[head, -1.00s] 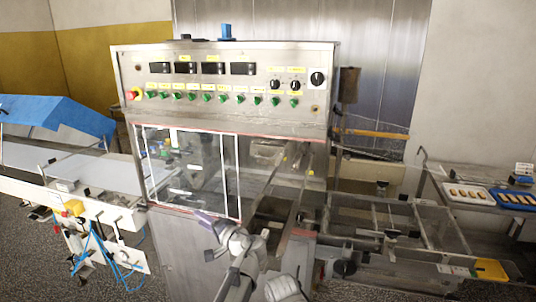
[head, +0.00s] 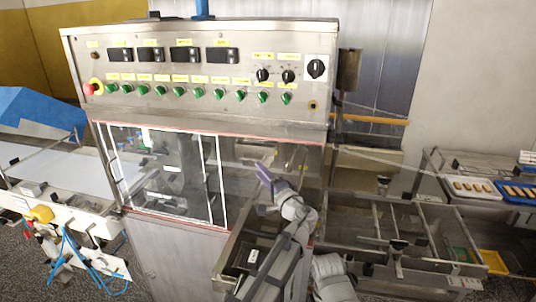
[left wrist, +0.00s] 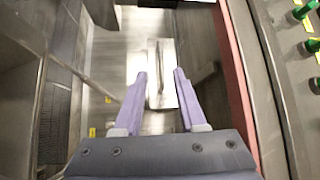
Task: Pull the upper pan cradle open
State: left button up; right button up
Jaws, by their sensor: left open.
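My left gripper (head: 263,172) is in the open bay of the enrober, right of the framed clear window. In the left wrist view its two purple fingers (left wrist: 158,76) are open with nothing between them. Ahead of the fingertips is a shiny metal piece with a narrow upright bar (left wrist: 160,72), apart from the fingers as far as I can tell. It may be the upper pan cradle; I cannot be sure. In the head view my gripper and arm hide part of the bay. My right gripper does not show.
The enrober's control panel (head: 200,75) overhangs the bay, with a reddish edge close beside the gripper in the wrist view (left wrist: 236,95). A mesh frame table (head: 400,225) stands right. A conveyor (head: 65,170) stands left. Trays of bars (head: 470,187) lie far right.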

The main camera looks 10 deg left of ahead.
pick_arm(q)
jog(key=p+x, duration=0.1)
jog(key=x, duration=0.6)
jog(key=shift+w+a+r, duration=0.15)
jog(key=shift+w+a, duration=0.05)
jog(key=shift+w, duration=0.1)
grip_shut()
dwell(1.4)
